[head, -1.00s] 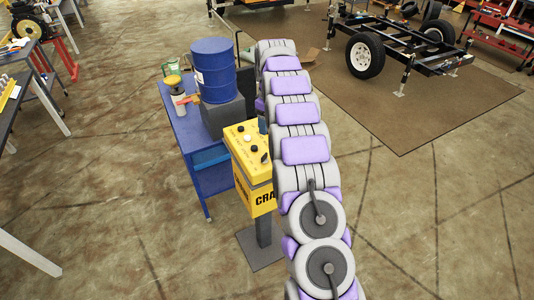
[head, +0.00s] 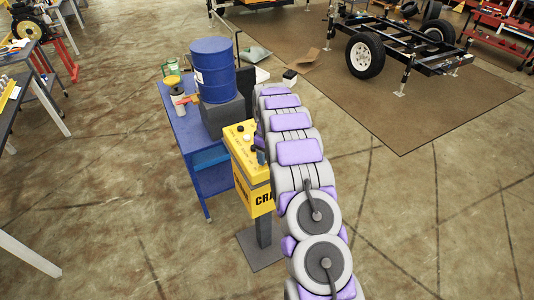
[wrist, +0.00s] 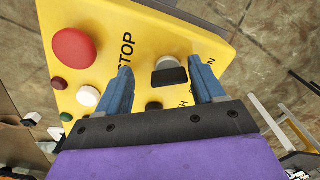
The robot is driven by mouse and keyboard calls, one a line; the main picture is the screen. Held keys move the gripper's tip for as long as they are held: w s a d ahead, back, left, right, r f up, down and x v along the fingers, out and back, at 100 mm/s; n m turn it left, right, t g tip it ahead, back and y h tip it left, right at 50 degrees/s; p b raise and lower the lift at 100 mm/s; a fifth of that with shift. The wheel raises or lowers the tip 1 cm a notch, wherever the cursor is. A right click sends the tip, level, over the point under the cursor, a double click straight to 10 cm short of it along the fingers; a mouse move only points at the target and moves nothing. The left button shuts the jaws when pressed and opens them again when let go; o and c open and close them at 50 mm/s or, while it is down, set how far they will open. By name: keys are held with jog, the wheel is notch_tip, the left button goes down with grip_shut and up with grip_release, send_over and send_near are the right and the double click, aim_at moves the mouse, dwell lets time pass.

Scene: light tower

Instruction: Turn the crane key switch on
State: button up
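The yellow crane control box (head: 240,137) stands on a grey post left of my arm in the head view, and its top panel (wrist: 90,20) fills much of the wrist view. The key switch (wrist: 169,73), a pale round base with a dark key tab, sits on the panel. My gripper (wrist: 160,68) is open, its two blue fingers on either side of the key switch with gaps visible on both sides. Contact with it cannot be told. In the head view my gripper (head: 259,150) shows only partly beside the box.
A red button (wrist: 74,48) and a white button (wrist: 88,96) are on the same panel, left of my fingers. A blue cart (head: 182,130) with a blue drum (head: 212,70) stands behind and left of the box. Open floor lies to the right.

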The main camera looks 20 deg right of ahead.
jog(key=shift+a+r, duration=0.1)
jog(key=shift+a, duration=1)
jog(key=shift+c, duration=0.9)
jog(key=shift+d, duration=0.9)
jog(key=c, duration=0.4)
jog(key=shift+a, duration=0.1)
jog(key=c, duration=0.3)
jog(key=shift+a, duration=0.3)
jog(key=shift+c, duration=0.9)
jog(key=shift+w+d, duration=0.1)
